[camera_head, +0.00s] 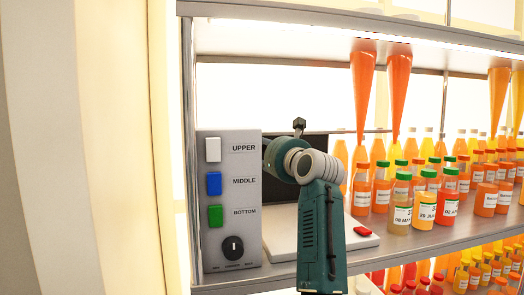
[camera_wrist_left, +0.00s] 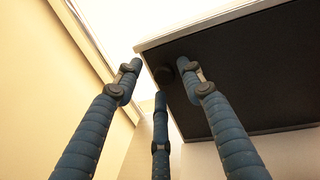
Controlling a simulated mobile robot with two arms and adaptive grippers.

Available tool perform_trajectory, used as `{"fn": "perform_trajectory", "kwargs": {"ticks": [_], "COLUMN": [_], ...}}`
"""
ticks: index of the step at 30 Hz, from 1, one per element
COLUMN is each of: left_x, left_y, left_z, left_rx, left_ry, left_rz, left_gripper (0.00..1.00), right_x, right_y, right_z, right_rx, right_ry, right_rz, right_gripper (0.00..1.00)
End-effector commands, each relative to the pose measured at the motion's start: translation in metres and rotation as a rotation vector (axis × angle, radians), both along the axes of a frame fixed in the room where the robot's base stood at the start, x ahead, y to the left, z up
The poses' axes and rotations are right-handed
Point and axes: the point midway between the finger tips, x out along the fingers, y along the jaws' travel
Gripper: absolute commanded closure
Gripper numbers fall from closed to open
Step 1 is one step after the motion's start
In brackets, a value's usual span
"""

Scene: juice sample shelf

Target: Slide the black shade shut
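The black shade (camera_wrist_left: 265,75) is a flat dark panel with a pale frame, filling the upper right of the left wrist view. A round dark knob (camera_wrist_left: 164,76) shows near its left end. My left gripper (camera_wrist_left: 160,78) has its three fingers spread, with the knob seen between the tips; I cannot tell whether any finger touches it. In the head view, a dark panel (camera_head: 313,143), apparently the shade, shows behind a teal arm of mine. The arm hides much of that panel and the gripper there. My right gripper is not in view.
A button box (camera_head: 233,256) labelled upper, middle and bottom stands left of my arm. A white device (camera_head: 278,238) with a red button sits behind the arm. Several juice bottles (camera_head: 423,210) crowd the shelf at right. Orange cones (camera_head: 362,85) hang above them.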

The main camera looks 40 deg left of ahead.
Motion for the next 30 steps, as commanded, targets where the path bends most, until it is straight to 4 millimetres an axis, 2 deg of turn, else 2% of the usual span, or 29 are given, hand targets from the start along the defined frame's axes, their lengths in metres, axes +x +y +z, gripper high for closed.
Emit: {"fn": "perform_trajectory", "kwargs": {"ticks": [4, 12, 16, 21, 30], "left_x": [-0.001, -0.002, -0.003, -0.003, -0.003], "left_y": [0.001, 0.003, 0.004, 0.004, 0.004], "left_z": [0.018, 0.071, 0.089, 0.099, 0.1], "left_rx": [-0.001, 0.0, -0.001, -0.001, -0.001], "left_ry": [-0.005, -0.006, -0.004, -0.003, -0.002], "left_rz": [0.0, 0.001, 0.004, 0.004, 0.004], "left_gripper": [0.61, 0.61, 0.61, 0.61, 0.61], "right_x": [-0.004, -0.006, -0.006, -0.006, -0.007], "right_y": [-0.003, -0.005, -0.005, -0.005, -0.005], "right_z": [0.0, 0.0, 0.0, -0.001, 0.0], "right_rx": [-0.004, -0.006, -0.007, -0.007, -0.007], "right_ry": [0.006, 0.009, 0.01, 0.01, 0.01], "right_rz": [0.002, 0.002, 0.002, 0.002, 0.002], "right_gripper": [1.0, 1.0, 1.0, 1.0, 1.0]}}
